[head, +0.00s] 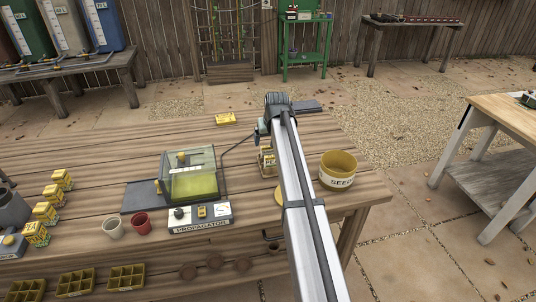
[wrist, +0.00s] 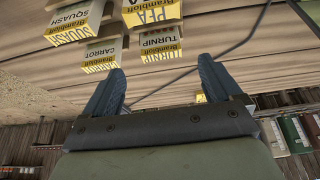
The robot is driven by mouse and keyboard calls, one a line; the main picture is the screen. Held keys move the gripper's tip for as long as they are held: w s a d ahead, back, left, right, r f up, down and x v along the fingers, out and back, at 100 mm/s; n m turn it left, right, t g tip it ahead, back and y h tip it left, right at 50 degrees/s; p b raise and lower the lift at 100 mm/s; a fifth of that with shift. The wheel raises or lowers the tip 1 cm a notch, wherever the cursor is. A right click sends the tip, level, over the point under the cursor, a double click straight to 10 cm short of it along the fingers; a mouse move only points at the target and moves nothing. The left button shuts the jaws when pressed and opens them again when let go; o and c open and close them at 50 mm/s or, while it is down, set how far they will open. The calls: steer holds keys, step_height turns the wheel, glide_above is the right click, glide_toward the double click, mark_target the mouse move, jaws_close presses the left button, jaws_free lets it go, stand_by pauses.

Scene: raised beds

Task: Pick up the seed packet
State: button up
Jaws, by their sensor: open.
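Several seed packets with yellow labels hang into the top of the wrist view: a squash packet (wrist: 72,25), a pea packet (wrist: 152,12), a carrot packet (wrist: 102,55) and a turnip packet (wrist: 160,45). In the head view this packet group (head: 267,160) stands on the bench, partly hidden behind my arm. I cannot tell which packet is meant. My gripper (wrist: 160,80) is open, with nothing between its two blue-grey fingers. The packets appear beyond the fingertips, apart from them. In the head view the gripper is mostly hidden by my arm.
A propagator (head: 190,175) with a clear lid stands left of my arm; a dark cable runs from it. A yellow seed pot (head: 338,170) stands to the right. Red (head: 141,224) and pale cups (head: 113,228), and several yellow boxes (head: 45,211), are farther left. A yellow item (head: 226,118) lies behind.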

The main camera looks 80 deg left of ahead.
mark_target(268, 146)
steer(key=shift+x, duration=3.35)
steer(key=shift+s+d+f, duration=0.1)
steer(key=shift+d, duration=0.05)
steer(key=c, duration=1)
